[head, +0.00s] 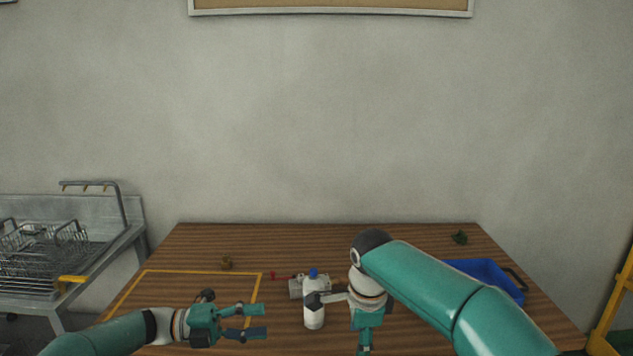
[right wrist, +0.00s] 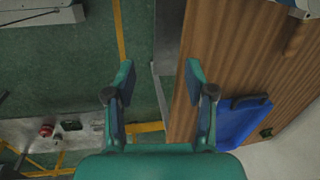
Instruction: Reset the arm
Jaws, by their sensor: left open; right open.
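My left gripper (head: 256,322) is open and empty above the left front of the wooden table, its fingers pointing right. My right arm comes in from the right and bends down near the table's middle. My right gripper (head: 365,342) is only partly seen in the head view. In the right wrist view the right gripper (right wrist: 160,80) is open, with nothing between its fingers. The table edge and green floor lie below it.
A white bottle with a blue cap (head: 314,313) stands between my grippers, partly covered by a right-wrist part. A small grey device (head: 296,288) is behind it. A blue tray (head: 490,273) is at right. A yellow outline (head: 200,271) marks the left tabletop.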

